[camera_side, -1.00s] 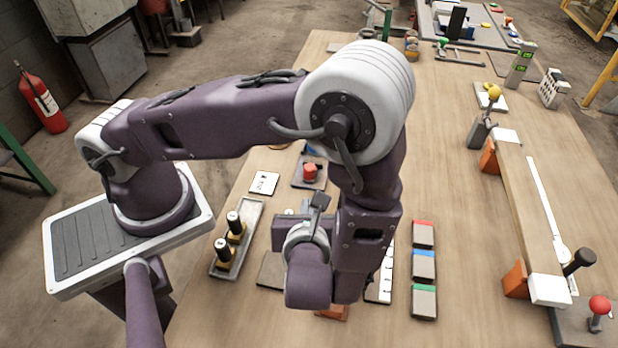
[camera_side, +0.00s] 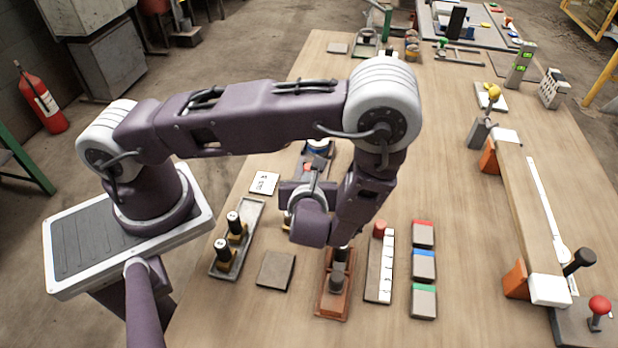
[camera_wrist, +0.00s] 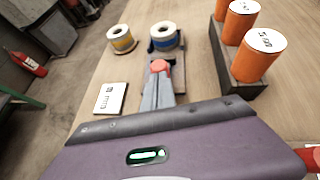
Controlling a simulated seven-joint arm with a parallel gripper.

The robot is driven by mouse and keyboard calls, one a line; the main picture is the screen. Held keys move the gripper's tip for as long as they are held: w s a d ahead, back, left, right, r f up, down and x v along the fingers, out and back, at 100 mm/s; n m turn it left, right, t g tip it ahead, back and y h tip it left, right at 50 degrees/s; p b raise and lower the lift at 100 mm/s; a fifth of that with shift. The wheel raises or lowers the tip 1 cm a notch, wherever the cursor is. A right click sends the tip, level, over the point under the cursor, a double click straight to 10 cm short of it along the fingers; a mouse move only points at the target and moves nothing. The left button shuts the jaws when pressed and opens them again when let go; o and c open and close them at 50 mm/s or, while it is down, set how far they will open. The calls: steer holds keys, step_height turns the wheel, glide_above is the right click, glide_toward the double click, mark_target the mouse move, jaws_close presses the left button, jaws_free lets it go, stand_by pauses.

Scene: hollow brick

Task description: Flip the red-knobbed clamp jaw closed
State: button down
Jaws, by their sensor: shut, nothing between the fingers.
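A red ball knob (camera_side: 599,305) on a short stem stands on a grey base at the table's front right corner in the side view, far from my gripper. My gripper (camera_side: 315,172) is shut and empty over the left middle of the table. In the wrist view its closed grey fingers (camera_wrist: 158,88) point at a second red, rounded knob (camera_wrist: 160,67) on a dark plate. I cannot tell whether they touch it. That knob is partly hidden in the side view (camera_side: 308,167). Which red knob belongs to the clamp jaw is not clear.
A black-knobbed lever (camera_side: 580,260) stands beside a long wooden beam (camera_side: 525,205) on orange supports. Two spools (camera_wrist: 163,36) and several orange cylinders (camera_wrist: 262,55) lie beyond my fingers. An orange-brown fixture (camera_side: 334,304) and coloured blocks (camera_side: 424,266) are in front.

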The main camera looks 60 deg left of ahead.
steer(key=shift+w+a, duration=1.25)
steer(key=s+d, duration=0.2)
steer(key=d, duration=0.1)
steer(key=shift+d, duration=0.2)
steer(key=v, duration=1)
steer(key=shift+s, duration=0.2)
steer(key=shift+d, duration=0.1)
